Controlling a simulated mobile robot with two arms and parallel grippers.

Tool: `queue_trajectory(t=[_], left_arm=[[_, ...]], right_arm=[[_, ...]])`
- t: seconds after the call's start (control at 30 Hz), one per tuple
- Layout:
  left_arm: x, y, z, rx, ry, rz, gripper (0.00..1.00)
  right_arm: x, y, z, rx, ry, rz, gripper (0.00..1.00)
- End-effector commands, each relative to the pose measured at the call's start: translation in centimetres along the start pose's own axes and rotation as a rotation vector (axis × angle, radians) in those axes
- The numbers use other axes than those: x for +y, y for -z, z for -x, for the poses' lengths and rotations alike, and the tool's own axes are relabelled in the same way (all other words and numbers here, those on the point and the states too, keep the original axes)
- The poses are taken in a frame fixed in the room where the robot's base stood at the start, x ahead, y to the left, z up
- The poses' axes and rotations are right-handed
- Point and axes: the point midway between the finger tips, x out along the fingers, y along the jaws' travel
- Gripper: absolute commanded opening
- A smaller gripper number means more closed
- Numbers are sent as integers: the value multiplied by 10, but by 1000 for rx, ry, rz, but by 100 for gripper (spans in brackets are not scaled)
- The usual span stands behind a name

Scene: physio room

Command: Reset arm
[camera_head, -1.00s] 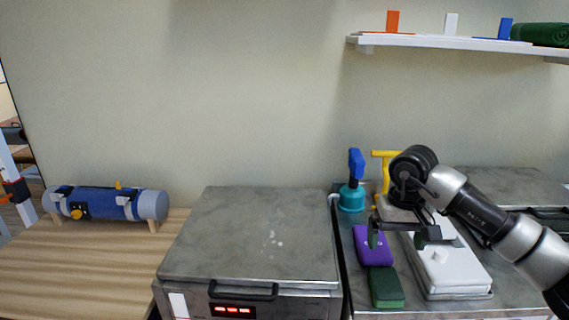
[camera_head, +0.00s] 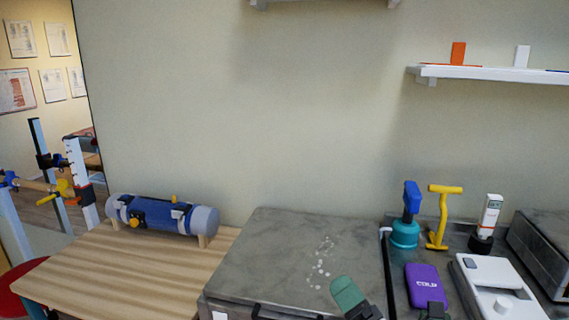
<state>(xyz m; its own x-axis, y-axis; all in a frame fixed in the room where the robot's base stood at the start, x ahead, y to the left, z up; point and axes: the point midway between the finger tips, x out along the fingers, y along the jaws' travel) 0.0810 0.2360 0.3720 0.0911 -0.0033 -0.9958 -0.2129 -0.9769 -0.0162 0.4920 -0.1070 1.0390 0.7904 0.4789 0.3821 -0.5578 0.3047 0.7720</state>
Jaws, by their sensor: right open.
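My right gripper (camera_head: 392,304) shows only at the bottom edge. One green-tipped finger is over the front right of the grey metal lid (camera_head: 290,250), and a dark part is at the lower end of the purple cold pack (camera_head: 424,277). The rest of my right arm is below the picture. My left gripper is not in view.
A blue roller device (camera_head: 160,215) lies on the wooden table (camera_head: 120,265). A teal-based blue tool (camera_head: 405,225), a yellow T-handled tool (camera_head: 441,215), a white device (camera_head: 487,222) and a white box (camera_head: 485,270) stand at right. A shelf (camera_head: 490,73) hangs above.

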Motion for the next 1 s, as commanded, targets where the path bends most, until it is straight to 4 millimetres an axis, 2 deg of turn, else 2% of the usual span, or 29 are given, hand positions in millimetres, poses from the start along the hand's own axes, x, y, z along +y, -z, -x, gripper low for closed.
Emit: queue_trajectory(t=[0.03, 0.17, 0.3, 0.4, 0.57, 0.83, 1.0], left_arm=[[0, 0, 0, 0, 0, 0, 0], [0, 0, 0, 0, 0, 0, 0], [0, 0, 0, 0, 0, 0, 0], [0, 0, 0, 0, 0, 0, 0], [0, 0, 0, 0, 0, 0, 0], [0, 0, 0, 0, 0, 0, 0], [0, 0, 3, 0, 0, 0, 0]], right_arm=[[-16, -3, 15, -80, 113, -175, 93], [-61, -5, 64, -307, 408, -607, 93], [-100, 14, 137, -576, 728, -1024, 93], [-112, 34, 187, -759, 925, -1244, 93], [-112, 64, 251, -1003, 1171, -1469, 93], [-84, 104, 334, -1364, 1508, -1669, 93], [-123, 123, 338, -1370, 1529, -1657, 93]])
